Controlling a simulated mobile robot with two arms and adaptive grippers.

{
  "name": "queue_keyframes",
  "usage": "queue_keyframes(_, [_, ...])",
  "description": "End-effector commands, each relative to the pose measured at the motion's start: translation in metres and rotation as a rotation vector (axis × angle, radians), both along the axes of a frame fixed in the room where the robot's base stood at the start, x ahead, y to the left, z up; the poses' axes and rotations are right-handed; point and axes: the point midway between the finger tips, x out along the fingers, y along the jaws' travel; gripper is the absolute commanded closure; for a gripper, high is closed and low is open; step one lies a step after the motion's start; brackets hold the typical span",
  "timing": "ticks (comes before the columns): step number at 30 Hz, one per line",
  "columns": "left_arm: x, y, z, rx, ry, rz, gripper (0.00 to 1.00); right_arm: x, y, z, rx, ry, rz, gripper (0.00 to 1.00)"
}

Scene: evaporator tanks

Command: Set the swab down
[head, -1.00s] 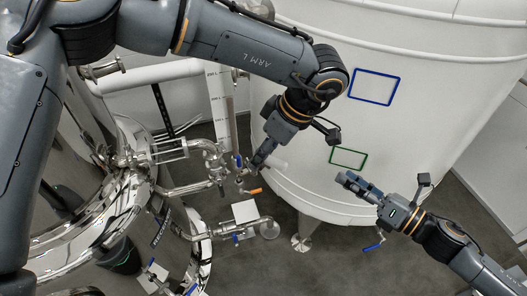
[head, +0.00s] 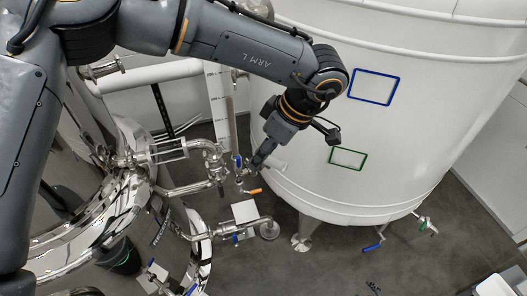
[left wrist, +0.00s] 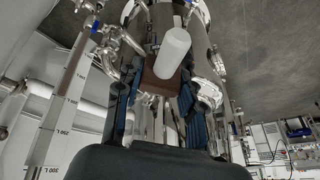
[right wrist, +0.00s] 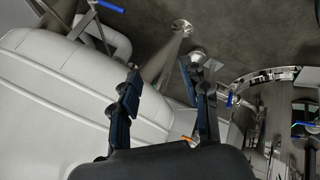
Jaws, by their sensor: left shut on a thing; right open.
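My left gripper (head: 262,156) is low in front of the white tank's left side in the head view. It is shut on the swab, whose white cylinder (head: 277,165) shows just right of the fingers. In the left wrist view the swab (left wrist: 173,52) is a pale white cylinder by a brown block (left wrist: 160,72) between the blue-padded fingers (left wrist: 160,92). The fingers hide part of it. I cannot tell whether it touches anything below. My right gripper (right wrist: 167,95) is open and empty in its wrist view, with pipework and floor beyond it.
The large white tank (head: 420,130) bears a blue frame (head: 375,86) and a green frame (head: 347,158). Steel pipes and valves, one with an orange handle (head: 252,191), crowd close to the left gripper. A white square plate (head: 244,211) is below.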

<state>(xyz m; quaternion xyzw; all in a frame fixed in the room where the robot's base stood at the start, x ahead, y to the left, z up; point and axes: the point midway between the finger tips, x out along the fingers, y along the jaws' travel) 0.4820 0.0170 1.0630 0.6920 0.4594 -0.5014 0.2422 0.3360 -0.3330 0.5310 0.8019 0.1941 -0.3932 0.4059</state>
Motion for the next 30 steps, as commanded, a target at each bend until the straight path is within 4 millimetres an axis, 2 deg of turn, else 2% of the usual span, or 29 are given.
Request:
queue_keyframes(1, [0.000,0.000,0.000,0.000,0.000,0.000,0.91,-0.024,0.007,-0.019,0.038,0.058,-0.066,0.54])
queue_keyframes(6, [0.000,0.000,0.000,0.000,0.000,0.000,0.91,-0.101,0.031,-0.066,0.145,0.234,-0.285,0.54])
queue_keyframes(12, [0.000,0.000,0.000,0.000,0.000,0.000,0.91,-0.185,0.066,-0.100,0.231,0.413,-0.506,0.54])
queue_keyframes(15, [0.000,0.000,0.000,0.000,0.000,0.000,0.91,-0.216,0.081,-0.108,0.256,0.476,-0.585,0.54])
queue_keyframes(18, [0.000,0.000,0.000,0.000,0.000,0.000,0.91,-0.236,0.091,-0.112,0.270,0.516,-0.638,0.54])
queue_keyframes(21, [0.000,0.000,0.000,0.000,0.000,0.000,0.91,-0.247,0.096,-0.114,0.277,0.539,-0.665,0.54])
queue_keyframes(26, [0.000,0.000,0.000,0.000,0.000,-0.001,0.91,-0.251,0.098,-0.115,0.280,0.548,-0.677,0.54])
queue_keyframes(30, [0.002,0.013,-0.002,-0.001,0.002,-0.046,0.91,-0.251,0.098,-0.115,0.278,0.546,-0.675,0.54])
